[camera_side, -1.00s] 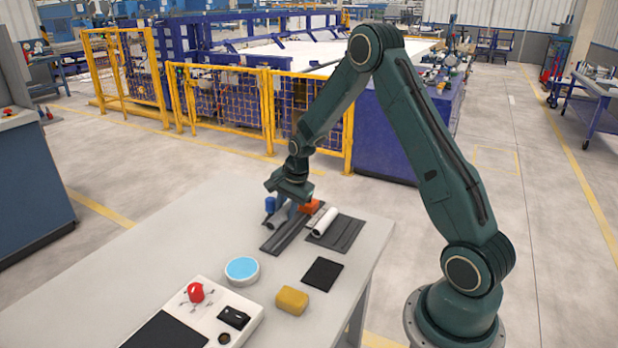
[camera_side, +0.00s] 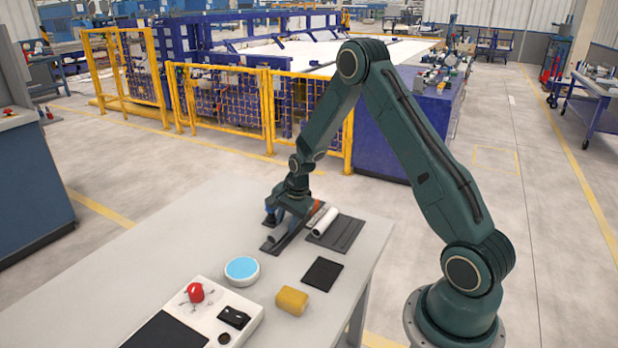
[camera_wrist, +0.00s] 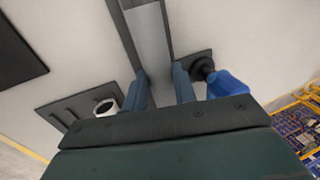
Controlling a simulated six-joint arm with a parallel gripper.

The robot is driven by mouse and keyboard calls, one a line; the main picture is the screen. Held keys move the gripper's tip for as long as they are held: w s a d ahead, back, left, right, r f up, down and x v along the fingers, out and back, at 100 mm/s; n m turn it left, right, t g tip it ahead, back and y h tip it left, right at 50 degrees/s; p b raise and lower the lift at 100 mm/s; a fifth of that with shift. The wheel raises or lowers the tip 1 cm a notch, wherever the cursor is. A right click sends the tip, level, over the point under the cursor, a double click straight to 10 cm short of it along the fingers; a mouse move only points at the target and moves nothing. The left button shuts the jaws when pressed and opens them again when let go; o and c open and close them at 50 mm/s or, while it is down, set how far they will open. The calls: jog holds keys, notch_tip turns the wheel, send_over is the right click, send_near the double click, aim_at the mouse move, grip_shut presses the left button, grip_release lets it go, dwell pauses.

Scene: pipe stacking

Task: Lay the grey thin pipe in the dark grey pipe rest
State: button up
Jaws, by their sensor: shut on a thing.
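The dark grey pipe rest (camera_side: 271,246) is a long narrow strip on the table, partly hidden by my gripper (camera_side: 287,218). In the wrist view its dark edge (camera_wrist: 122,28) runs along a lighter grey length, which looks like the grey thin pipe (camera_wrist: 149,38) lying between the rest's sides. My gripper (camera_wrist: 164,84) is low over the rest, its two blue fingers on either side of that length and shut on it. The pipe's end under my gripper is hidden, and I cannot tell whether it is fully seated.
A white pipe (camera_side: 324,221) lies on a dark slotted plate (camera_side: 339,233) just right. A blue object (camera_wrist: 226,84) on a dark base stands close to my gripper. A black mat (camera_side: 323,274), yellow block (camera_side: 291,300), blue-topped disc (camera_side: 242,269) and control box (camera_side: 205,312) are nearer the front.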

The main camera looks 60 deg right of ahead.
jog(key=shift+f, duration=0.3)
jog(key=o, duration=1)
jog(key=shift+f, duration=0.1)
jog(key=shift+o, duration=0.2)
jog(key=shift+s, duration=0.2)
jog(key=shift+s+f, duration=0.1)
jog(key=shift+r, duration=0.95)
jog(key=v, duration=1.1)
jog(key=shift+r, duration=0.4)
